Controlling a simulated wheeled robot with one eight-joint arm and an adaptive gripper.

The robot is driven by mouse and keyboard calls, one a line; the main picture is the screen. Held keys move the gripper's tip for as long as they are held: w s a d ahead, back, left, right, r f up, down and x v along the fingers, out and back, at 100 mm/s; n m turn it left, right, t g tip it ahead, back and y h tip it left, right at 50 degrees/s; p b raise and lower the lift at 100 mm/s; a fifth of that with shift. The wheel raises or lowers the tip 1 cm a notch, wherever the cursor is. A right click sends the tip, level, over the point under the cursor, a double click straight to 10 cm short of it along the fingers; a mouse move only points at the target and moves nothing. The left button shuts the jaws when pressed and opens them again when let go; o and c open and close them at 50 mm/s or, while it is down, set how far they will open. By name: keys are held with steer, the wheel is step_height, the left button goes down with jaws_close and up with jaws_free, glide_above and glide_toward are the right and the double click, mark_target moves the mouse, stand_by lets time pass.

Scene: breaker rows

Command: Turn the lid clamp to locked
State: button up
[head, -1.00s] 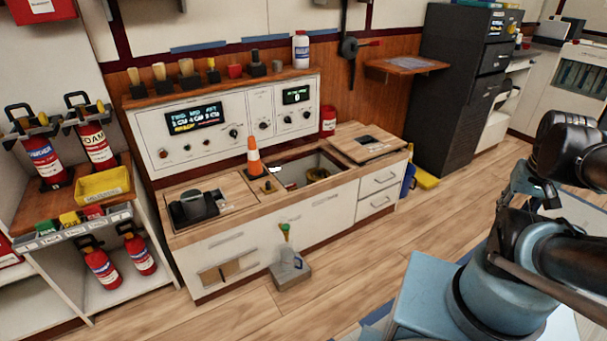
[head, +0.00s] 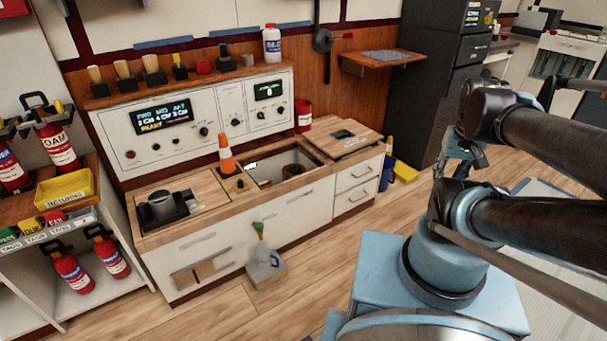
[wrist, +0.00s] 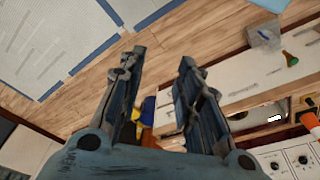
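I cannot clearly pick out the lid clamp. A small dark piece with a yellowish knob (head: 240,186) sits on the bench top by the open well, in front of the orange and white cone (head: 226,153); it may be the clamp, but its setting is too small to read. A wooden lid (head: 352,146) with a dark plate lies on the bench's right end. In the head view my arm is at the right, clear of the bench.
A grey block (head: 266,270) with a green-topped piece stands on the floor in front. A shelf with extinguishers (head: 70,268) is at left. Wooden floor lies between me and the bench.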

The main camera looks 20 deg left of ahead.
steer(key=w+a+r+n, duration=0.1)
steer(key=w+a+r, duration=0.3)
steer(key=w, duration=0.4)
steer(key=w+a+r+n, duration=0.2)
steer(key=w+a+r, duration=0.15)
steer(key=w, duration=0.35)
steer(key=w+a+f+n+g, duration=0.1)
steer(key=w+a+f+n, duration=0.1)
steer(key=w+a, duration=1.2)
steer(key=w+a+f+n, duration=0.1)
steer(key=w+a+f, duration=0.4)
steer(key=a, duration=0.2)
steer(key=w+a+f+n, duration=0.1)
steer(key=w+a+f, duration=0.4)
steer(key=a, duration=0.3)
steer(key=w+a+f+n+g, duration=0.1)
steer(key=w+a+f+n, duration=0.15)
steer(key=a+f, duration=1.3)
steer(key=f, duration=1.7)
steer(key=shift+s+d+f, duration=0.2)
steer(key=shift+s+d, duration=0.05)
steer(key=shift+s, duration=0.15)
